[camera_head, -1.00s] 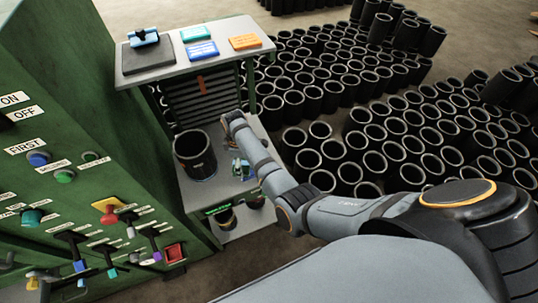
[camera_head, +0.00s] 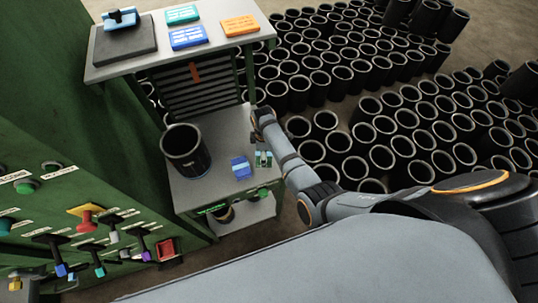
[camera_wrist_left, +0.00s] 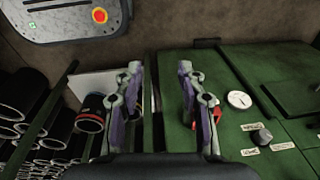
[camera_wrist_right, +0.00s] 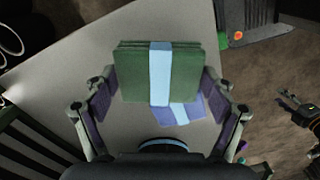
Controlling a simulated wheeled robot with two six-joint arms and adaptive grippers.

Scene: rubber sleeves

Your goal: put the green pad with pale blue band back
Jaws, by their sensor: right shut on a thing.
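The green pad with pale blue band (camera_wrist_right: 186,72) is between the fingers of my right gripper (camera_wrist_right: 159,84), which is shut on it. In the right wrist view, a blue pad with a pale band (camera_wrist_right: 184,111) lies beyond the green pad and is partly hidden by it. In the head view, the blue pad (camera_head: 240,168) lies on the grey lower shelf (camera_head: 205,191). My right gripper (camera_head: 263,156) is just right of it, small and hard to make out. My left gripper (camera_wrist_left: 160,97) is open and empty in its wrist view and is outside the head view.
A black sleeve (camera_head: 186,152) stands on the lower shelf. The upper shelf (camera_head: 150,62) carries a dark slab with a blue piece (camera_head: 122,40), and teal, blue and orange cards. A green control cabinet (camera_head: 60,120) stands left. Many black sleeves crowd the floor at right.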

